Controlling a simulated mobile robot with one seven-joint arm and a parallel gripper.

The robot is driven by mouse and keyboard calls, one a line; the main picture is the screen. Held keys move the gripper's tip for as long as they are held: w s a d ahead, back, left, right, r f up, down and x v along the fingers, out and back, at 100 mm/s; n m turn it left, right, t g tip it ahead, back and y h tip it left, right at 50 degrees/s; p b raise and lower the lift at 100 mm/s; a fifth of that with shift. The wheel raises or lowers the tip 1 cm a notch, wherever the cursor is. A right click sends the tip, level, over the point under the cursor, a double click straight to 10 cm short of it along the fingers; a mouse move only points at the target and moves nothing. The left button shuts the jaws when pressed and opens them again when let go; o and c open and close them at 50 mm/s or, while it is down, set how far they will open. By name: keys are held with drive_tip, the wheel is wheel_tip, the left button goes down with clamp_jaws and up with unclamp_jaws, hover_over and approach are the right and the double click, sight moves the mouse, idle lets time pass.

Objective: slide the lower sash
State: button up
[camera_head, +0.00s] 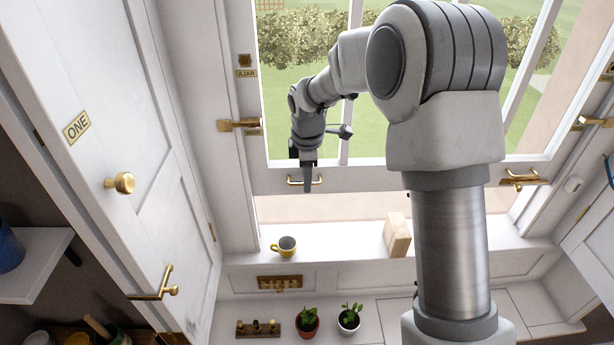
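The lower sash (375,179) is a white window frame with clear panes, and its bottom rail crosses the middle of the view. An open gap shows between that rail and the white sill (340,230). A brass pull handle (293,182) is on the left part of the rail, and another brass handle (518,178) is at the right. My gripper (308,184) points down at the left handle and overlaps it in this view. Its fingers are small and seen edge-on. I cannot tell whether they touch or grip the handle. My arm hides part of the sash.
Brass latches sit on the left jamb (238,125) and right jamb (596,121). Two potted plants (307,321) (349,318) stand lower down. A white door (105,130) is at left.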

drive_tip(key=shift+r, duration=0.1)
drive_tip(key=s+r, duration=0.3)
drive_tip(key=r, duration=1.4)
drive_tip(key=shift+s+d, duration=0.1)
drive_tip(key=s+d+r+m+t, duration=0.1)
drive_tip(key=s+d+r+m, duration=0.2)
drive_tip(key=s, duration=0.4)
drive_tip(key=s+d+r+m+t, duration=0.1)
drive_tip(key=s+d+m, duration=0.35)
drive_tip(key=s, duration=0.25)
drive_tip(key=s+d+f+m, duration=0.2)
drive_tip(key=s+m, duration=0.3)
drive_tip(key=s, duration=0.2)
drive_tip(key=s+d+f+m+t, duration=0.1)
drive_tip(key=s+f+m, duration=0.2)
drive_tip(key=s+m, duration=0.2)
drive_tip(key=shift+s+d+m, duration=0.35)
drive_tip(key=shift+s, duration=0.65)
